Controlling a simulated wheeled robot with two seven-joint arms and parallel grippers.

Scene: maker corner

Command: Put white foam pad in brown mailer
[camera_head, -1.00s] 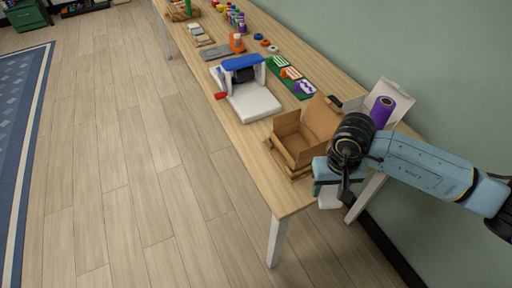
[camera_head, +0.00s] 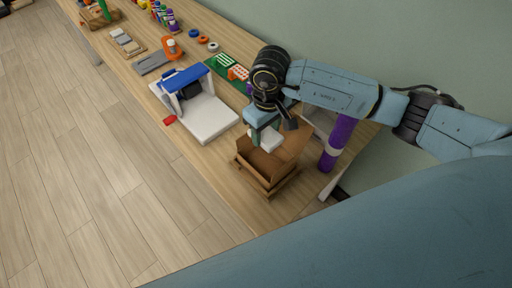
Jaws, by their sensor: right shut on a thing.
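The brown mailer (camera_head: 268,182) is an open cardboard box with its lid flap raised, standing near the front edge of the table. My right gripper (camera_head: 268,130) is over the back part of the mailer, pointing down. It is shut on the white foam pad (camera_head: 271,140), which shows as a small white patch below the fingers, above or at the mailer's opening. The gripper hides part of the pad, and I cannot tell whether the pad touches the mailer. My left gripper is out of view.
A white machine with a blue top (camera_head: 207,118) stands left of the mailer. A purple roll (camera_head: 338,140) stands to its right. Green and orange cards (camera_head: 238,73), an orange bottle (camera_head: 171,48) and grey pieces (camera_head: 152,62) lie farther back on the wooden table.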

